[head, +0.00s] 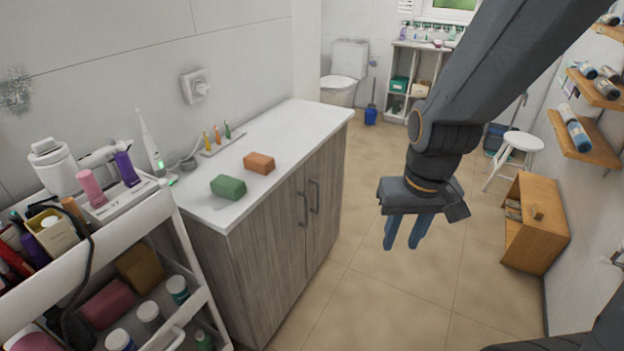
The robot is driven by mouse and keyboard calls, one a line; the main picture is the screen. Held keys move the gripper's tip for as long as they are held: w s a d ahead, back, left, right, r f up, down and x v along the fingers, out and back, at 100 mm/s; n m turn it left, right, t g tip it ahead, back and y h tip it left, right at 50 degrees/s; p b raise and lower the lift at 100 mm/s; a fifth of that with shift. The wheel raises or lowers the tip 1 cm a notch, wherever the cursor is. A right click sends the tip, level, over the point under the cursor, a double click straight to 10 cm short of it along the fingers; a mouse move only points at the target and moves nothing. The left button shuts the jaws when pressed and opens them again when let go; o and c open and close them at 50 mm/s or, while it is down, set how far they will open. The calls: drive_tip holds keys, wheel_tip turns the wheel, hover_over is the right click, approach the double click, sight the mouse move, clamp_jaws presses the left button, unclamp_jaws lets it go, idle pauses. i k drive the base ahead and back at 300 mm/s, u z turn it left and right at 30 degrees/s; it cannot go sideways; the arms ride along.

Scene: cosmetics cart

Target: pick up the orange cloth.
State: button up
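The orange cloth (259,163) looks like a small folded block and lies on the white countertop (283,133) of a wooden cabinet, left of the picture's middle. A similar green folded block (228,187) lies nearer, just to its left, with a small gap between them. My gripper (402,246) hangs over the floor to the right of the cabinet, well apart from the cloth. Its two blue fingers point down with a gap between them, and nothing is held.
A white cart (163,205) full of bottles and cosmetics stands at the left, close to the cabinet. An electric toothbrush (151,146) and a small holder (222,141) stand behind the cloths. A wooden box (535,222) and white stool (515,144) are at the right. The middle floor is clear.

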sight(263, 165)
drive_tip(key=u, duration=0.8)
drive_tip(key=i, duration=0.7)
drive_tip(key=z, duration=0.05)
